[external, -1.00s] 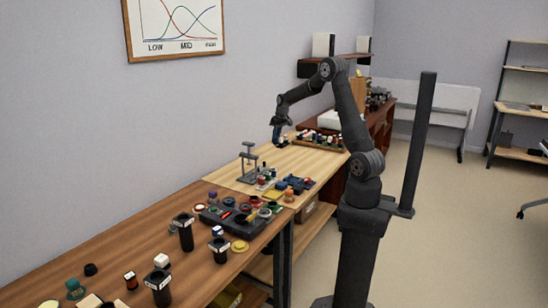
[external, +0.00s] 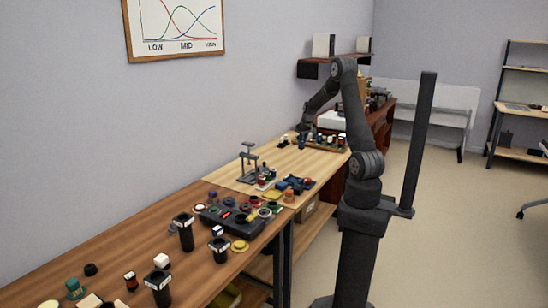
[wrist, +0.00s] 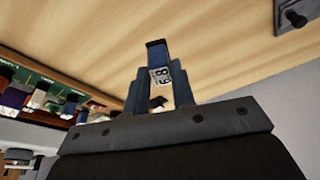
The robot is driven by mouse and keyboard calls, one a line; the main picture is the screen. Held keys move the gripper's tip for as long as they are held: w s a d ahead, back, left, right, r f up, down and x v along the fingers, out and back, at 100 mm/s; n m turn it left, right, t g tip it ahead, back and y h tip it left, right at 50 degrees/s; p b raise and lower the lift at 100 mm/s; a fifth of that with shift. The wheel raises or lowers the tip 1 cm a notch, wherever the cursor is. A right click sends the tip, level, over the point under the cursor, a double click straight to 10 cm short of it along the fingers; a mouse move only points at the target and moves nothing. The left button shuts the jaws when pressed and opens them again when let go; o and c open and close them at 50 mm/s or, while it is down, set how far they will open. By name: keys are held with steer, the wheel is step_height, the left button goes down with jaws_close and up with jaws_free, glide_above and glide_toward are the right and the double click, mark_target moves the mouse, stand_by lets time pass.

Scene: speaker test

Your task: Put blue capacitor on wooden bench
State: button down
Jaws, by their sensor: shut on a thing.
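The blue capacitor (wrist: 157,55) has a dark blue body with a white printed label and sits between my fingertips in the wrist view. My gripper (wrist: 158,85) is shut on it. In the external view my gripper (external: 303,135) hangs low over the far part of the light wooden bench (external: 290,165). The bench top (wrist: 215,40) also fills much of the wrist view. I cannot tell whether the capacitor touches the bench.
A tray of several components (external: 328,145) lies beside my gripper; the tray edge (wrist: 70,85) shows at left in the wrist view. A grey stand (external: 249,165) and a blue device (external: 296,184) are nearer. Bench between them is mostly clear.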

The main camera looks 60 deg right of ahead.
steer(key=shift+w+a+f, duration=0.4)
steer(key=shift+w+f, duration=0.4)
steer(key=shift+f, duration=0.4)
steer(key=shift+w+a+f, duration=0.4)
steer(key=shift+w+f, duration=0.45)
steer(key=shift+f, duration=0.35)
steer(key=shift+w+a+f, duration=0.4)
steer(key=shift+w+f, duration=0.4)
steer(key=shift+f, duration=0.4)
steer(key=shift+f, duration=0.1)
steer(key=shift+f, duration=0.1)
steer(key=c, duration=1.2)
jaws_free()
steer(key=v, duration=1.2)
